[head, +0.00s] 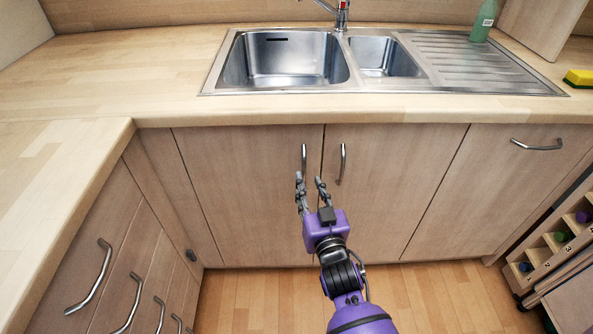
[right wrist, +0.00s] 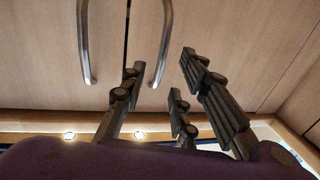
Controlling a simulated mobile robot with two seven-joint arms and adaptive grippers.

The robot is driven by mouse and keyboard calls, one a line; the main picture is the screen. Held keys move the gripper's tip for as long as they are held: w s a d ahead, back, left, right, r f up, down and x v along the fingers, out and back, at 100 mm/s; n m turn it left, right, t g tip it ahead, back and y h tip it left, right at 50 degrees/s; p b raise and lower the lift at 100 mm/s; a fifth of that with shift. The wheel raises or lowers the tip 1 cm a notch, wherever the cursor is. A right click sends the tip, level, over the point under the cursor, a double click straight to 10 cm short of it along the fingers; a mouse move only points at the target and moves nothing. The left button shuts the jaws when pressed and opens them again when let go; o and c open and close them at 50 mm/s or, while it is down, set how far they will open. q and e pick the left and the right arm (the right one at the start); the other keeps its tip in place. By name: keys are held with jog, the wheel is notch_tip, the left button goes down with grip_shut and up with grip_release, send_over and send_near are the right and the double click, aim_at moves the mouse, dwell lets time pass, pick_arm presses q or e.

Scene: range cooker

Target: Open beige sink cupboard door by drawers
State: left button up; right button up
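The beige sink cupboard door by the drawers (head: 245,190) is shut; it is the left of two doors under the sink. Its upright metal bar handle (head: 304,156) is near its top right edge. My right gripper (head: 310,181) is open and empty in front of that handle, its fingers spread just below it in the picture. The right wrist view seems upside down; there this handle (right wrist: 164,40) shows beyond and between the open fingers (right wrist: 160,85). Contact with the handle cannot be made out. My left gripper is out of view.
The neighbouring door (head: 395,190) is shut, with its own handle (head: 342,165) close by on the right. Drawers with bar handles (head: 92,280) stand at the left. The worktop edge (head: 300,110) overhangs above. A bottle rack (head: 560,240) is at the right.

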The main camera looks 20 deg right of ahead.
aim_at(305, 173)
jog(key=w, duration=0.6)
jog(key=shift+d, duration=0.25)
grip_shut()
